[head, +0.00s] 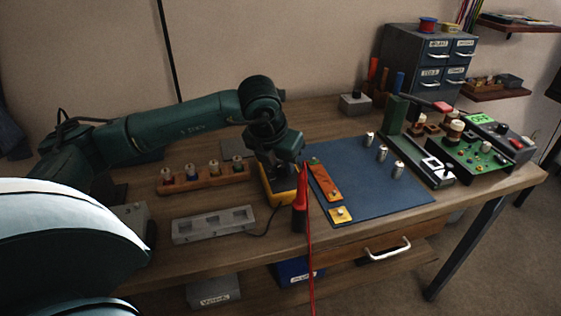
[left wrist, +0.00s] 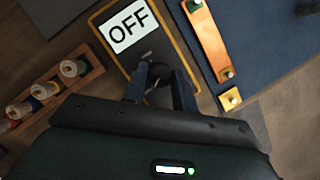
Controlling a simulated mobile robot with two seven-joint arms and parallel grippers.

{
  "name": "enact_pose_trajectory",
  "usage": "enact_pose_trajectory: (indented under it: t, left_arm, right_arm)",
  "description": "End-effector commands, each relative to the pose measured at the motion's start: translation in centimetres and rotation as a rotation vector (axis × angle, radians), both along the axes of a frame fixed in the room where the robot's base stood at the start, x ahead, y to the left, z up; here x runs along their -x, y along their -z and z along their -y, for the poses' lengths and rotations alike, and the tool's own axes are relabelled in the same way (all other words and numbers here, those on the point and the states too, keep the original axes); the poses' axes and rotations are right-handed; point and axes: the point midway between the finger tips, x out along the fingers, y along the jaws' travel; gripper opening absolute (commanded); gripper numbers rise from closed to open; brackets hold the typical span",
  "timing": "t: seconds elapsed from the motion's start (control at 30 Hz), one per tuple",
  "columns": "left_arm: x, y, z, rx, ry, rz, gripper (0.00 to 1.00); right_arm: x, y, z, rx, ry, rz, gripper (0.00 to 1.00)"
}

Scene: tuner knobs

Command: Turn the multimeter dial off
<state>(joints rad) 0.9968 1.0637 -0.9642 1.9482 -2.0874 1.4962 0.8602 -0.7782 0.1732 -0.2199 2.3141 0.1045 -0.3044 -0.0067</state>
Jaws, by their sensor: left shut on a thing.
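The multimeter (head: 267,195) has a dark face and a yellow rim and lies on the wooden table at the left edge of the blue mat. In the left wrist view the multimeter (left wrist: 190,72) has a white display (left wrist: 128,26) that reads OFF. Its dark dial (left wrist: 158,70) shows partly between the fingertips. My left gripper (left wrist: 160,80) is shut on the dial from above. In the head view my left gripper (head: 277,172) covers most of the multimeter's face and hides the dial. My right gripper is in neither view.
A blue mat (head: 365,185) lies right of the multimeter, with an orange strip (head: 325,183), a yellow plate (head: 340,215) and metal knobs. A wooden rack (head: 203,178) and grey tray (head: 213,225) stand left.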

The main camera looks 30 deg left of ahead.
Motion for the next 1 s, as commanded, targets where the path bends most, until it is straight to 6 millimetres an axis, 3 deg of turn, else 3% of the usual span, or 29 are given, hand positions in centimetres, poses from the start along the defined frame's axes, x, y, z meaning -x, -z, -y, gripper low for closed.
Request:
enact_pose_trajectory:
  t: [0.17, 0.2, 0.43, 0.77, 1.0]
  left_arm:
    - [-0.1, -0.1, -0.1, 0.000, -0.002, 0.004, 0.05]
    - [-0.1, -0.1, -0.1, 0.000, -0.002, 0.004, 0.30]
    - [0.0, -0.1, 0.0, 0.000, 0.000, 0.002, 0.49]
    - [0.1, -0.5, 0.0, 0.001, 0.000, 0.002, 0.50]
    - [1.7, -4.5, 0.2, 0.000, 0.001, 0.006, 0.50]
  right_arm:
    - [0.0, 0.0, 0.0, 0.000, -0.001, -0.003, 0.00]
    - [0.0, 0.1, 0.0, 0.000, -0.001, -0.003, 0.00]
    - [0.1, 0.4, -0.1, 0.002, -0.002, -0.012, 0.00]
    - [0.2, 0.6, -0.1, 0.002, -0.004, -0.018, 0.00]
    - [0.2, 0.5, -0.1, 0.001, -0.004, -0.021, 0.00]
